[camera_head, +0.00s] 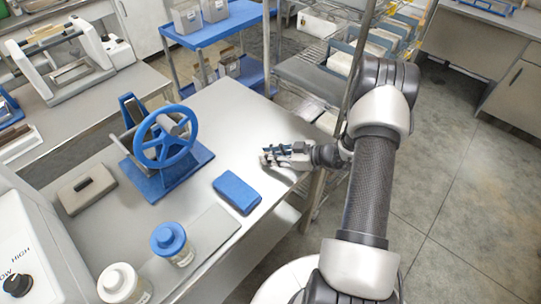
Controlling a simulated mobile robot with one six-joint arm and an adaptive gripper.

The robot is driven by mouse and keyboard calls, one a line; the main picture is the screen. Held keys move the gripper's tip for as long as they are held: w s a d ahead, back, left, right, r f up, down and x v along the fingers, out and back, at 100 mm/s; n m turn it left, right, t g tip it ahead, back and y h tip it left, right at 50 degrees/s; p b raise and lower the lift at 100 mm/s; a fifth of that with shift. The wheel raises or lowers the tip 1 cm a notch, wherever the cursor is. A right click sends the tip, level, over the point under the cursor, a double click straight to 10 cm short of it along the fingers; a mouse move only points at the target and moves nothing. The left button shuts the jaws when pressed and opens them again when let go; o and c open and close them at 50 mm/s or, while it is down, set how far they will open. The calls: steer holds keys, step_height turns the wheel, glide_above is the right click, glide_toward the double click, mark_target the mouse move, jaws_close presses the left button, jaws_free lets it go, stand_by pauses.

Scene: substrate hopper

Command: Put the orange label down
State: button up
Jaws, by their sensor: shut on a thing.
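My gripper (268,155) is over the right part of the steel table (225,105), close to its right edge. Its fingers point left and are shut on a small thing. The fingers mostly hide it, and its colour is too small to make out; I take it for the orange label. No orange label shows lying on the table. I cannot tell the gripper's exact height above the table.
A blue hand-wheel device (165,140) stands left of my gripper. A blue block (237,193) lies below-left of it. The tabletop behind the wheel is clear.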

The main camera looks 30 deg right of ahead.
steer(key=shift+f, duration=0.2)
steer(key=o, duration=0.8)
steer(key=shift+r, duration=0.1)
